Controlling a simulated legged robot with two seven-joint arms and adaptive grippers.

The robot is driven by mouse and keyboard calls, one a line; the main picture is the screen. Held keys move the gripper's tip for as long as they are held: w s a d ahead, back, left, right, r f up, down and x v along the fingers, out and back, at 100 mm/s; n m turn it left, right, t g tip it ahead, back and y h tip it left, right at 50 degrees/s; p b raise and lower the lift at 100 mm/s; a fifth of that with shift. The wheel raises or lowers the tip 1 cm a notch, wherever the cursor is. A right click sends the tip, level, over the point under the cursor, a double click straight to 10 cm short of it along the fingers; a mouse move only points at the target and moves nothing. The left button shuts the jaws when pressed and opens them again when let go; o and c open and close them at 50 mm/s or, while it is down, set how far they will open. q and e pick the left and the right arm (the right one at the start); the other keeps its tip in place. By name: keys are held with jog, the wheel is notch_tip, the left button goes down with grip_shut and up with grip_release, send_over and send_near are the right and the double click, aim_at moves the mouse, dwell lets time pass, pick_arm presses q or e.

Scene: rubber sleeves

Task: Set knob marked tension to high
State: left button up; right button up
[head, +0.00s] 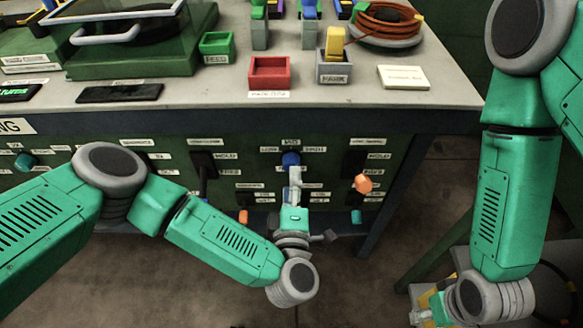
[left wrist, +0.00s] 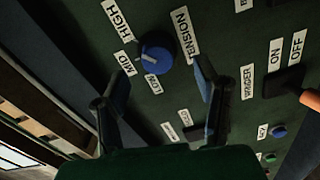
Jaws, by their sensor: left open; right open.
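The blue tension knob (head: 291,159) is on the green front panel below the bench top. It shows larger in the left wrist view (left wrist: 156,56), with HIGH (left wrist: 115,16), MID (left wrist: 125,63) and LOW (left wrist: 152,84) labels around it and a TENSION label (left wrist: 185,36) beside it. A small pale mark is on the knob's left side; its exact setting is hard to tell. My left gripper (head: 294,174) is open in front of the knob. In the left wrist view its fingers (left wrist: 163,78) are spread, with the knob just beyond their tips. My right gripper (head: 424,312) is low at right, partly hidden.
An orange knob (head: 363,183) on a dark switch plate is right of the blue knob. Another dark switch (head: 204,166) is to its left. A red bin (head: 269,73) and grey bin (head: 334,68) stand on the bench. Open floor lies below the panel.

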pick_arm(q)
jog(key=s, duration=0.6)
jog(key=shift+s, duration=0.35)
jog(key=shift+f, duration=0.1)
dwell(0.4)
jog(key=s+d+f+m+g+h, duration=0.2)
jog(key=s+d+m+g+h, duration=0.15)
jog(key=m+h, duration=0.35)
jog(key=s+a+f+m+g+p, duration=0.1)
jog(key=s+a+f+m+g, duration=0.4)
jog(key=s+f+m+g, duration=0.2)
jog(key=s+a+m+g+y, duration=0.1)
jog(key=s+a+g+y, duration=0.2)
jog(key=a, duration=1)
jog(key=s+a+m+g+y, duration=0.1)
jog(key=s+a+g+y, duration=0.3)
jog(key=a, duration=0.9)
jog(key=shift+s+a+r+p, duration=0.35)
jog(key=shift+s+r, duration=0.05)
jog(key=shift+s, duration=0.05)
